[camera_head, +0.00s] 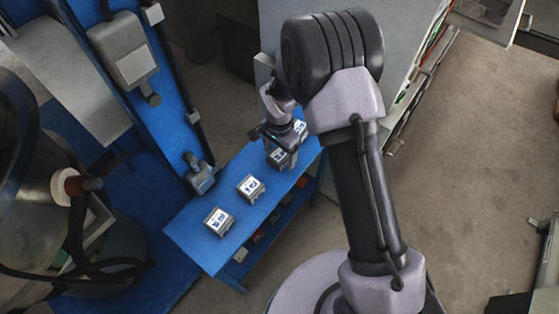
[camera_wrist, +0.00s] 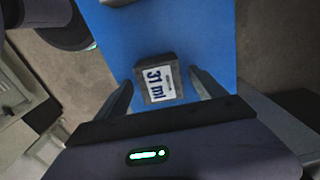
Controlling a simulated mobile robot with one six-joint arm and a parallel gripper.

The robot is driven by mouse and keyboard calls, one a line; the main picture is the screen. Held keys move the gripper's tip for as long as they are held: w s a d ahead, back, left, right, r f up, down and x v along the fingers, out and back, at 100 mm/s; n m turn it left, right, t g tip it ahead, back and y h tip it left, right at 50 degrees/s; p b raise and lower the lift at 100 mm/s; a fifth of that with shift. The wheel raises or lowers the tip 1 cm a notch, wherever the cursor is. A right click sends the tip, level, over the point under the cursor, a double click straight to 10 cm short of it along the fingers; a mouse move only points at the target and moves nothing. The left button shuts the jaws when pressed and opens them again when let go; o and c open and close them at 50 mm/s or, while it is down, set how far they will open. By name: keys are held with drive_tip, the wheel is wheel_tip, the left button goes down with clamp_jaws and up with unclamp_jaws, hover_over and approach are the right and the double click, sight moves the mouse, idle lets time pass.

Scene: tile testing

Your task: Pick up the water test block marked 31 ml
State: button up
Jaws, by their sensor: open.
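The water test block marked 31 ml (camera_wrist: 161,84) is a small dark block with a white label and blue print. In the wrist view it sits on the blue surface, between the two fingers of my gripper (camera_wrist: 163,88). The gripper is open, with a gap visible on both sides of the block. The gripper partly covers that area, and the label there is too small to read.
The blue bench (camera_head: 190,237) also bears one labelled block (camera_head: 250,187) in the middle and another (camera_head: 219,222) at the near end. A further label (camera_head: 299,127) shows beside my gripper. Blue uprights with grey boxes (camera_head: 124,48) stand at the left. A grey cabinet stands behind.

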drive_tip(key=shift+f, duration=0.65)
drive_tip(key=shift+r, duration=0.2)
drive_tip(key=shift+c, duration=0.4)
clamp_jaws()
